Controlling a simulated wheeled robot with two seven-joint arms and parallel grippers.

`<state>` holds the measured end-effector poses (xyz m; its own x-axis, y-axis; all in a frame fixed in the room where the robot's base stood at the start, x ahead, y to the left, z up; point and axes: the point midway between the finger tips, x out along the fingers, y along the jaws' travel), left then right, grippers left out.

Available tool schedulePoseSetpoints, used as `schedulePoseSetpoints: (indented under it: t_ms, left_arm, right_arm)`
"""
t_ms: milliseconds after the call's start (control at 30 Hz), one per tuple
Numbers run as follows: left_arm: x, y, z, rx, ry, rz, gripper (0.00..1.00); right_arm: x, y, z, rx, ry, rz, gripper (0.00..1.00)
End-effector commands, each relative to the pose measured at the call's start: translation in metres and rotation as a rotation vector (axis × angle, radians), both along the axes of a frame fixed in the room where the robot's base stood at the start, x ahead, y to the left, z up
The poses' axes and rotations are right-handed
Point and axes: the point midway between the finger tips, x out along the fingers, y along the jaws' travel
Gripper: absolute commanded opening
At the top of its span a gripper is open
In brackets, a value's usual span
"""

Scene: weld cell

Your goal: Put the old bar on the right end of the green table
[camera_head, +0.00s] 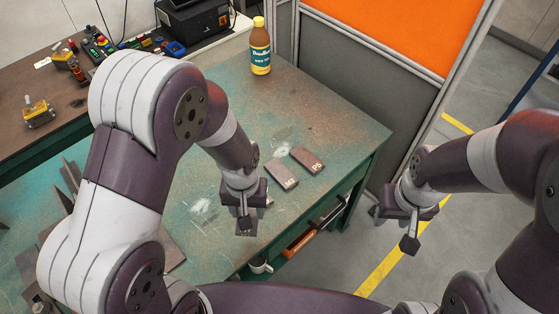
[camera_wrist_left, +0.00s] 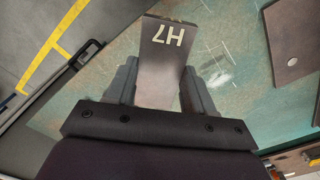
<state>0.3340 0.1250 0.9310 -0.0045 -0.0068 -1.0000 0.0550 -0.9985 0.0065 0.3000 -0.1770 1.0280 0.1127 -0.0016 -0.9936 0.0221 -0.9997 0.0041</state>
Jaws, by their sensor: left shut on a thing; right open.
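The green table (camera_head: 335,115) has a worn top. Two dark flat bars lie side by side near its right end. The farther bar (camera_head: 307,159) has a pale marking that looks like P5; the nearer bar (camera_head: 281,174) has a marking too small to read. My left gripper (camera_head: 245,222) is over the table's front part, left of these bars. It is shut on a grey-brown bar marked H7 (camera_wrist_left: 163,58), seen between its fingers in the left wrist view. My arm mostly hides this bar in the head view. My right gripper (camera_head: 394,228) is open and empty, beyond the table's right edge.
A brown bottle (camera_head: 260,48) stands at the back. A grey screen with an orange panel (camera_head: 400,30) rises behind the table's right end. A dark plate with a hole (camera_wrist_left: 290,45) lies on the table. A white mug (camera_head: 260,265) is below the front edge.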

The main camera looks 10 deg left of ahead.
Motion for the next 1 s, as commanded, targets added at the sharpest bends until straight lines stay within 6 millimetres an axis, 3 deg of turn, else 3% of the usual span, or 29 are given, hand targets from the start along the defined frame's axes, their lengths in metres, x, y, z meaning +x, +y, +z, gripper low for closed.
schedulePoseSetpoints:
  t_ms: [33, 100, 200, 300, 433, 733, 1000]
  left_arm:
    - [-0.017, -0.005, -0.008, -0.001, -0.003, 0.001, 0.0]
    - [-0.037, -0.009, -0.009, -0.001, -0.002, 0.01, 0.0]
    - [-0.053, -0.01, -0.009, -0.001, -0.003, 0.02, 0.0]
    - [-0.056, -0.01, -0.008, -0.001, -0.002, 0.024, 0.0]
    - [-0.046, 0.005, -0.019, 0.0, 0.001, 0.032, 0.0]
    - [-0.001, 0.069, -0.066, 0.0, 0.0, 0.029, 0.0]
    - [0.01, 0.085, -0.095, 0.0, 0.004, 0.023, 0.0]
  right_arm:
    - [0.0, 0.0, -0.013, 0.0, 0.0, 0.0, 0.43]
    - [0.0, 0.0, -0.018, 0.0, 0.0, 0.0, 0.43]
    - [0.0, 0.0, -0.02, 0.0, 0.0, 0.0, 0.43]
    - [0.0, 0.0, -0.019, 0.0, 0.0, 0.0, 0.43]
    - [0.0, 0.0, -0.019, 0.0, 0.0, 0.0, 0.43]
    - [0.0, 0.0, -0.018, 0.0, 0.0, 0.0, 0.43]
    - [0.0, 0.0, -0.018, 0.0, 0.0, 0.0, 0.43]
